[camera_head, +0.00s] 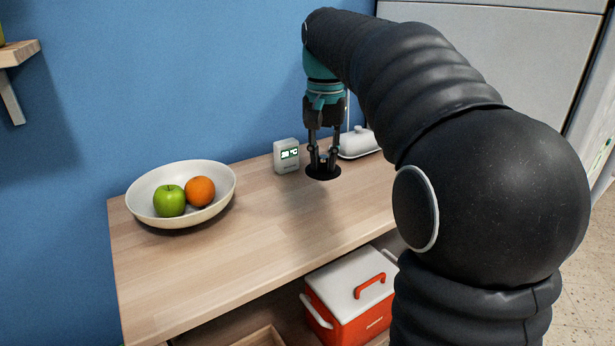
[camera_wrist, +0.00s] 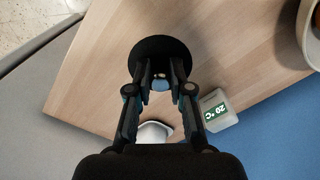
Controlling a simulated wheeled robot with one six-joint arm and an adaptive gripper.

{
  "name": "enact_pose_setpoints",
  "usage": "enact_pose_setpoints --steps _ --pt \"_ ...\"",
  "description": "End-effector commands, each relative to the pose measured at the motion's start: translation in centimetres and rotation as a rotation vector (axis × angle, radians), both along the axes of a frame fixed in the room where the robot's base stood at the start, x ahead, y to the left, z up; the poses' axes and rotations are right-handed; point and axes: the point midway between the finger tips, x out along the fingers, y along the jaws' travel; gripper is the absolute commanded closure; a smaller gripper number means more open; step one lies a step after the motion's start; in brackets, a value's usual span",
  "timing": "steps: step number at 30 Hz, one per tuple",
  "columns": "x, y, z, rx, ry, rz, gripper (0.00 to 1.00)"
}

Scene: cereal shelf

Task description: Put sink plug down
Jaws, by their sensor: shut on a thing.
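The sink plug (camera_head: 323,172) is a flat black disc with a small knob on top. My gripper (camera_head: 322,160) points straight down over the wooden tabletop and is shut on the plug's knob. In the wrist view the plug (camera_wrist: 160,47) lies between and beyond the fingertips of my gripper (camera_wrist: 161,80), with a pale, shiny knob between them. The disc looks level and is at or just above the tabletop; I cannot tell whether it touches the wood.
A wooden table (camera_head: 240,245) has clear room at its front and middle. A white thermometer (camera_head: 287,157) stands just left of my gripper. A white dish (camera_head: 358,142) is behind right. A bowl (camera_head: 180,213) with an apple and an orange stands at left. A red cooler (camera_head: 345,310) is below.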

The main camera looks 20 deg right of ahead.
Motion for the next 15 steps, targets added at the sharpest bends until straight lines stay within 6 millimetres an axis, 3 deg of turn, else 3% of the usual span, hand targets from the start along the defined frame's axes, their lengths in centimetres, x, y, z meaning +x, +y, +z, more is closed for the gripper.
enact_pose_setpoints --steps 9,15 --pt "6.0 -0.1 -3.6 0.0 0.002 0.0 1.0" --pt "7.6 -0.2 -4.6 0.0 -0.001 0.0 1.0"
